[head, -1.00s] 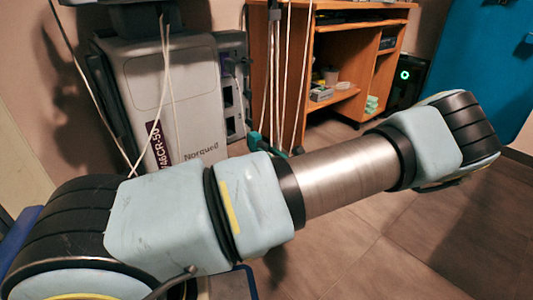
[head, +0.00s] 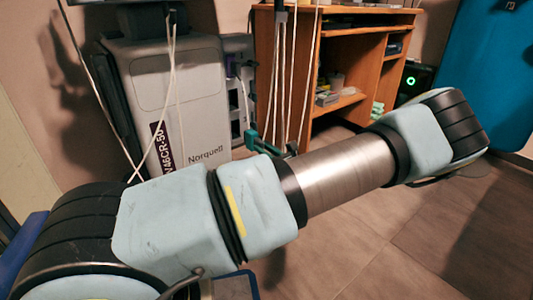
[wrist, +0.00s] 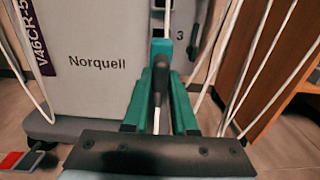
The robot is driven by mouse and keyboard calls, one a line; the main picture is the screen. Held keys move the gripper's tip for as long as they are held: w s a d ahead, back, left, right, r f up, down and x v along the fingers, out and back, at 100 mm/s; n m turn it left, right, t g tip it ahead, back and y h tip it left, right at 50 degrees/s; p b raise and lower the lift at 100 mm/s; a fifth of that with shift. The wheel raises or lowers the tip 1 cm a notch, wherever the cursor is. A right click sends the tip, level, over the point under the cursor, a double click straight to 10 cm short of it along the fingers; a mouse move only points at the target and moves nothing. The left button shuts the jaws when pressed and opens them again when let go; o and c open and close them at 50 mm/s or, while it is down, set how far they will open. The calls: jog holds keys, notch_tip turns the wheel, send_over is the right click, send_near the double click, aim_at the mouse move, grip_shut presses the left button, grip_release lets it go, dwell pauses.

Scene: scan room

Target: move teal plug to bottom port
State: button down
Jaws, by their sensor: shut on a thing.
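The teal plug (wrist: 161,47) is in the wrist view, upright in the picture, with a black sleeve and a pale cable trailing back toward me. My gripper (wrist: 160,72) has green fingers closed on both sides of it. In the head view a green part of my gripper (head: 254,140) shows behind my arm, in front of the grey machine's right side. Dark port openings (head: 235,129) are stacked on that side panel. The plug's front end and the port behind it are hidden in the wrist view, so I cannot tell whether they touch.
The grey Norquell machine (head: 182,90) stands at left. Several pale cables (wrist: 258,62) hang around my gripper. A dark connector or handle (wrist: 193,40) is beside the number 3. A wooden desk (head: 345,40) stands to the right. Open tiled floor (head: 400,235) lies at front right.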

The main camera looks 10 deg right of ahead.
aim_at(252, 140)
jog(key=shift+b+x, duration=0.55)
jog(key=shift+x, duration=0.7)
jog(key=shift+p+x, duration=0.3)
jog(key=shift+x, duration=1.05)
jog(key=shift+p, duration=1.4)
dwell(1.2)
jog(key=shift+w+a+p, duration=0.3)
jog(key=shift+w, duration=0.3)
dwell(0.9)
jog(key=shift+p, duration=0.4)
dwell(0.9)
